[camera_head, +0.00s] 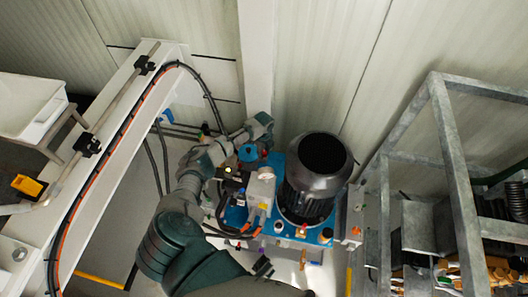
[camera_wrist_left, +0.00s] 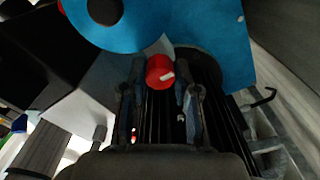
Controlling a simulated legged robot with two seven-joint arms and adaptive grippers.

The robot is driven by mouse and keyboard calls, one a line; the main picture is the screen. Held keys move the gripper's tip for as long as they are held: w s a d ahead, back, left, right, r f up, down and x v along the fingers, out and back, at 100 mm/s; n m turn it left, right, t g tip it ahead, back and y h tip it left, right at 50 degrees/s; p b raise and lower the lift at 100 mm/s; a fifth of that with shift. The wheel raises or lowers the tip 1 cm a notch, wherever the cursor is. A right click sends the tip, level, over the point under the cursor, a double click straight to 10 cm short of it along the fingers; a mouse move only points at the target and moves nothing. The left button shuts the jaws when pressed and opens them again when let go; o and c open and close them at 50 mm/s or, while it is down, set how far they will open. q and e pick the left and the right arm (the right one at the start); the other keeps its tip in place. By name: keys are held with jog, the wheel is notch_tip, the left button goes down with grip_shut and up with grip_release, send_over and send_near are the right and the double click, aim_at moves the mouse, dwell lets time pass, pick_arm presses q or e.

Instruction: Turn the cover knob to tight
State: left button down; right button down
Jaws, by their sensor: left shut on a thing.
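A red cover knob (camera_wrist_left: 160,72) with a pale mark on its face shows in the left wrist view, beside a blue surface (camera_wrist_left: 215,45). My left gripper (camera_wrist_left: 160,84) has one finger on each side of the knob and is shut on it. In the head view my left arm reaches up to the pump unit, and my left gripper (camera_head: 260,130) is at its far left side. The knob and fingertips cannot be clearly made out there. My right gripper is not in view.
A black motor (camera_head: 318,170) stands on the blue pump unit, right of my gripper. A grey metal frame (camera_head: 448,150) stands farther right. A white beam with a cable (camera_head: 110,130) runs along the left. A white bin (camera_head: 28,108) is at far left.

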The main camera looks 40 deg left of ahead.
aim_at(264, 151)
pick_arm(q)
jog(key=c, duration=1.1)
grip_release()
jog(key=shift+o, duration=1.3)
jog(key=shift+a+f, duration=0.1)
notch_tip(264, 151, up, 12)
jog(key=shift+w+f, duration=0.1)
